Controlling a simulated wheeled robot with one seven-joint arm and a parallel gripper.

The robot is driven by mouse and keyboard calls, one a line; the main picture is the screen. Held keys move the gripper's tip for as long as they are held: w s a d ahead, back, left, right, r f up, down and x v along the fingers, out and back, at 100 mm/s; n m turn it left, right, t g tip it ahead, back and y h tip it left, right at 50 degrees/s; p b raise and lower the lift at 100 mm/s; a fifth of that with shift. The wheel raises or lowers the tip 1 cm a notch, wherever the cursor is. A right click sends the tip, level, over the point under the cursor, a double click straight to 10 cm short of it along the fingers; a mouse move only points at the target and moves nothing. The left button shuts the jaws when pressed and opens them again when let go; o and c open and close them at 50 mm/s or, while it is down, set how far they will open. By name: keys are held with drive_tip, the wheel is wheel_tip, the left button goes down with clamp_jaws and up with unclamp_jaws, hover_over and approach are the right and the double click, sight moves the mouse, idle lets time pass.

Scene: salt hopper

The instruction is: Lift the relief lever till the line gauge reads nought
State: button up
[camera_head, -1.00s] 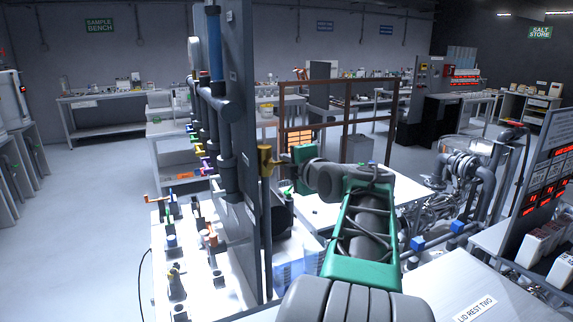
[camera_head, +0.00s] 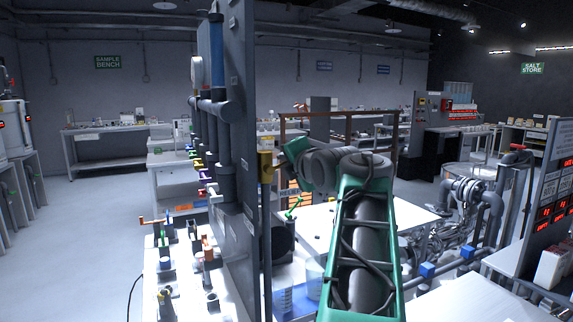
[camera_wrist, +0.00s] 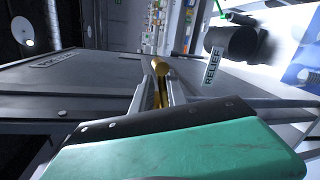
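The brass relief lever (camera_wrist: 160,66) shows in the wrist view beside a label reading RELIEF (camera_wrist: 211,68). Its bar lies between the grey fingers of my gripper (camera_wrist: 157,93); whether they press on it I cannot tell. In the head view a brass piece (camera_head: 265,166) stands at the right edge of the tall grey panel (camera_head: 240,150), with my green gripper (camera_head: 292,152) just right of it. A round gauge (camera_head: 196,72) at the panel's top left is seen nearly edge-on, its reading hidden. A white round face (camera_wrist: 22,31) shows in the wrist view, too unclear to read.
Pipes and coloured valve handles (camera_head: 205,175) fill the panel's left side. A white bench (camera_head: 185,285) with small fittings stands below. A brown frame (camera_head: 340,115) stands behind my arm. A board with red readouts (camera_head: 555,213) stands at the right.

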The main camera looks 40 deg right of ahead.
drive_tip(key=shift+o, duration=1.4)
drive_tip(key=shift+r, duration=0.15)
